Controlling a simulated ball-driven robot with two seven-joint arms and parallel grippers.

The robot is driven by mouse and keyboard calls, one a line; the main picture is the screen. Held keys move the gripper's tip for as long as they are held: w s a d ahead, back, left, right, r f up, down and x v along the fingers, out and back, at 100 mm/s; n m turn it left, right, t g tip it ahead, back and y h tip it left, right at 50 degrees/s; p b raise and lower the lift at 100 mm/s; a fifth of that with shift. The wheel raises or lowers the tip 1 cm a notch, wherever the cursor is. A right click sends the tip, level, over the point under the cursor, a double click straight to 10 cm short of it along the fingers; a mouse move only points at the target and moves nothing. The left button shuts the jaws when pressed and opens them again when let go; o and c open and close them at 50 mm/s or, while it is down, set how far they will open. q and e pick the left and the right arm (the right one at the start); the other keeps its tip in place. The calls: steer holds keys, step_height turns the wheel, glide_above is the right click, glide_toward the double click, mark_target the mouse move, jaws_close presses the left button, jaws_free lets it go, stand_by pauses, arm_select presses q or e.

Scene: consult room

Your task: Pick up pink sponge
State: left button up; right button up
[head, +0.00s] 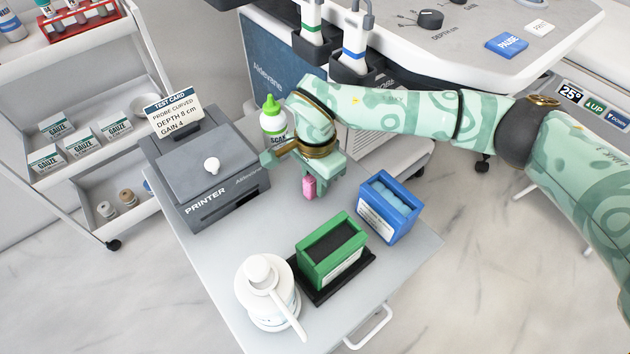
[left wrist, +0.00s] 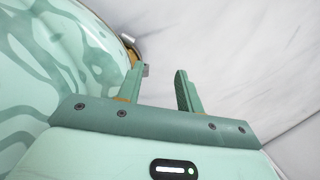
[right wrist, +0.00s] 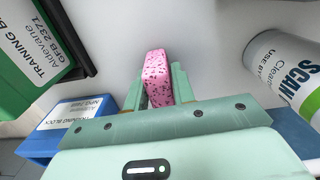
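The pink sponge (head: 309,188) is a small block with dark specks, on or just above the grey cart top behind the green block. In the right wrist view the sponge (right wrist: 157,80) stands lengthwise between the two fingers. My right gripper (head: 311,178) comes down over it from above. Its fingers (right wrist: 158,72) are against both sides of the sponge, so it is shut on it. Whether the sponge touches the cart top is unclear. My left gripper (left wrist: 158,85) shows only in the left wrist view; it is open and empty, with pale floor beyond.
The cart top (head: 225,258) also bears a grey printer (head: 205,175), a green-capped scan bottle (head: 272,122), a blue block (head: 388,208), a green block (head: 331,250) on a black base, and a white tub (head: 262,292) with a spoon. The ultrasound machine (head: 470,30) stands behind.

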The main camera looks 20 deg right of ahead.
jaws_close()
